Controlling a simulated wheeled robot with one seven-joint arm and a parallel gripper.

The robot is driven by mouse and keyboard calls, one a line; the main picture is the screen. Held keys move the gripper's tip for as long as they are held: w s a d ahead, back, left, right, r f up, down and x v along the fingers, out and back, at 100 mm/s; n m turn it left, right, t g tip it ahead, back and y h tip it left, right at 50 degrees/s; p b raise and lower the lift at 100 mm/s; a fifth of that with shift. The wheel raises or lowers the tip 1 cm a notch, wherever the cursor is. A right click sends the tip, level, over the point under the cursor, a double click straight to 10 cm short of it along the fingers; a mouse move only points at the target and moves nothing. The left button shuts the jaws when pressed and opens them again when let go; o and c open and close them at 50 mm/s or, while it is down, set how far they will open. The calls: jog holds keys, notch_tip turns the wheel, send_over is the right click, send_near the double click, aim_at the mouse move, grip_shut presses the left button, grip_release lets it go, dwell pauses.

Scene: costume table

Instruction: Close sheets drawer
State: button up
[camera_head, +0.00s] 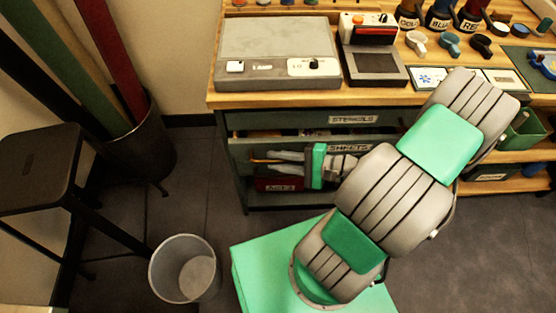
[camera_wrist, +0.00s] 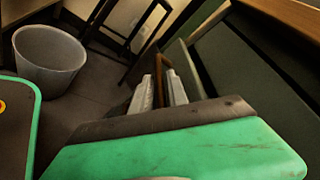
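The drawer with the SHEETS label (camera_head: 347,148) is in the green cabinet under the worktable, below another labelled drawer (camera_head: 353,118). A dark gap shows above its front, so it looks partly pulled out; how far I cannot tell. My arm covers its right part. My gripper (camera_head: 284,161) is in front of the drawer, fingers pointing left. In the wrist view, my gripper's two grey fingers (camera_wrist: 160,92) stand apart on either side of a thin brown bar (camera_wrist: 159,78), apparently the drawer's handle. Whether they press on it I cannot tell.
A red ACT 2 item (camera_head: 279,185) sits low in the cabinet, below my gripper. A grey bin (camera_head: 185,268), a dark stool (camera_head: 40,170) and a bin of fabric rolls (camera_head: 143,150) stand to the left. Floor between them and the cabinet is clear.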

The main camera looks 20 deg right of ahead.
jog(key=shift+c, duration=0.6)
grip_shut()
dwell(0.8)
